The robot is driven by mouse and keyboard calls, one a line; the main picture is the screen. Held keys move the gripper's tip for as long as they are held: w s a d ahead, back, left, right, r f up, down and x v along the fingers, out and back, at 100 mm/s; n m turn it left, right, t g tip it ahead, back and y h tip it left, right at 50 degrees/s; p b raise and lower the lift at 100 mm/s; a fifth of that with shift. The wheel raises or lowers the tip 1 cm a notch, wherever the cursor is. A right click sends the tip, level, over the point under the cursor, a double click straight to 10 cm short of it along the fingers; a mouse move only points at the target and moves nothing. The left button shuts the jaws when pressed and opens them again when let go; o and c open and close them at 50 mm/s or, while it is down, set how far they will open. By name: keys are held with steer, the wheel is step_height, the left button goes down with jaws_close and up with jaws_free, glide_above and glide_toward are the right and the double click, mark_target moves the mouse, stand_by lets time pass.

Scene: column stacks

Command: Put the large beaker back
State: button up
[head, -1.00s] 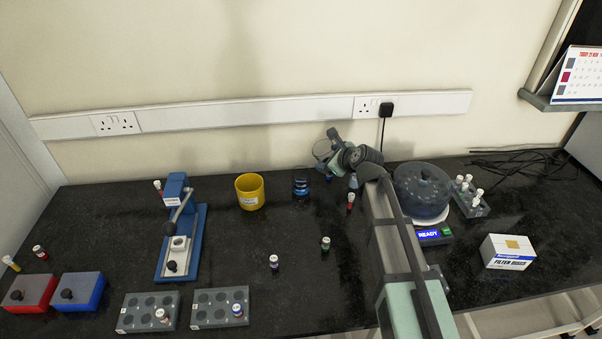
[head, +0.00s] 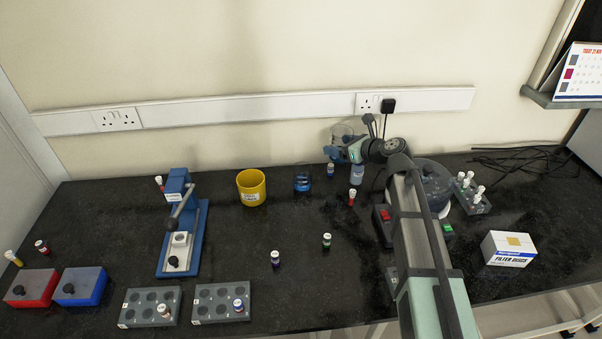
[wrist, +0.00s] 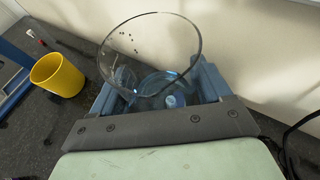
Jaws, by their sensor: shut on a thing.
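The large beaker is clear glass and shows in the head view (head: 342,131) near the back wall, partly behind my gripper (head: 343,152). In the wrist view the beaker (wrist: 150,48) has its wide round mouth toward the camera. It sits between the blue fingers of my gripper (wrist: 152,88), which is shut on it. It appears held above the bench, but its base is hard to make out. Blue shapes show through the glass.
A yellow pot (head: 251,188) and a small blue-banded item (head: 302,179) stand left of my gripper. Small vials, including a red one (head: 352,197), stand nearby. A round dark-lidded machine (head: 433,182) is to the right, partly behind my arm.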

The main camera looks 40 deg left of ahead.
steer(key=s+a+n+g, duration=0.25)
steer(key=s+a, duration=0.25)
steer(key=s, duration=0.7)
steer(key=s+d+n+g+h, duration=0.25)
steer(key=s+n+g, duration=0.2)
steer(key=s, duration=0.25)
steer(key=s+d+n+g+h, duration=0.1)
steer(key=s+d+n+g, duration=0.35)
steer(key=s, duration=0.25)
steer(key=shift+m, duration=0.35)
steer(key=shift+s+a+f, duration=0.1)
steer(key=shift+a+f, duration=0.1)
steer(key=shift+f, duration=1.45)
steer(key=shift+w+a+f, duration=0.1)
steer(key=shift+a+f, duration=0.05)
steer(key=shift+f, duration=1.55)
steer(key=shift+s+a+f, duration=0.1)
steer(key=shift+a+f, duration=0.1)
steer(key=shift+f, duration=1.45)
steer(key=shift+f, duration=0.1)
steer(key=o, duration=1.1)
